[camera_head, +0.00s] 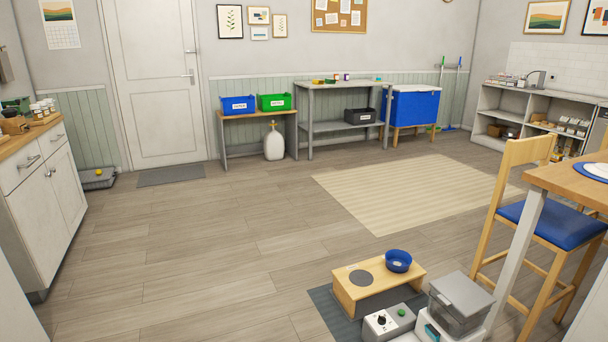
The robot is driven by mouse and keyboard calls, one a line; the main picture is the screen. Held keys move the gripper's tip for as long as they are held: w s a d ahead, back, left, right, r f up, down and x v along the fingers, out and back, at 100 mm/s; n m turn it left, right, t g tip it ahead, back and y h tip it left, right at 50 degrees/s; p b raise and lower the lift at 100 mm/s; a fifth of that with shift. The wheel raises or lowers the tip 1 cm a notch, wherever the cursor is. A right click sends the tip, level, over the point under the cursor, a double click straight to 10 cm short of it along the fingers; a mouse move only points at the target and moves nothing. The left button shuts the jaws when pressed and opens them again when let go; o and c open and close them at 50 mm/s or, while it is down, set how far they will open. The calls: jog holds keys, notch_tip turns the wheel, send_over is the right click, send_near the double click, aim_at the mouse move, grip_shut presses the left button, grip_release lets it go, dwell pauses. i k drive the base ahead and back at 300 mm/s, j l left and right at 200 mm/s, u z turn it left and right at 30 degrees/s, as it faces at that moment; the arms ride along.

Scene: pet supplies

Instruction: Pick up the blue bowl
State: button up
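The blue bowl (398,261) sits at the right end of a low wooden stand (358,301), near the bottom of the head view. A dark round spot (361,278) shows on the stand's top to the left of the bowl. The stand is on a dark grey mat (327,312) on the floor. My gripper is not in view.
A lidded grey container (460,303) and a grey box with a knob (389,322) stand right beside the stand, on its near side. A wooden chair with a blue seat (552,226) and a table (572,180) are at the right. The wood floor left of the stand is clear.

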aim_at(397, 260)
jog(key=i+u, duration=0.25)
jog(key=i, duration=1)
jog(key=i+j, duration=0.1)
jog(key=i, duration=1.15)
jog(key=i+z, duration=0.25)
jog(key=z, duration=0.15)
jog(key=i+z, duration=0.5)
jog(key=z, duration=0.25)
jog(key=i+z, duration=0.25)
jog(key=z, duration=0.2)
jog(key=i+z, duration=0.3)
jog(key=z, duration=0.15)
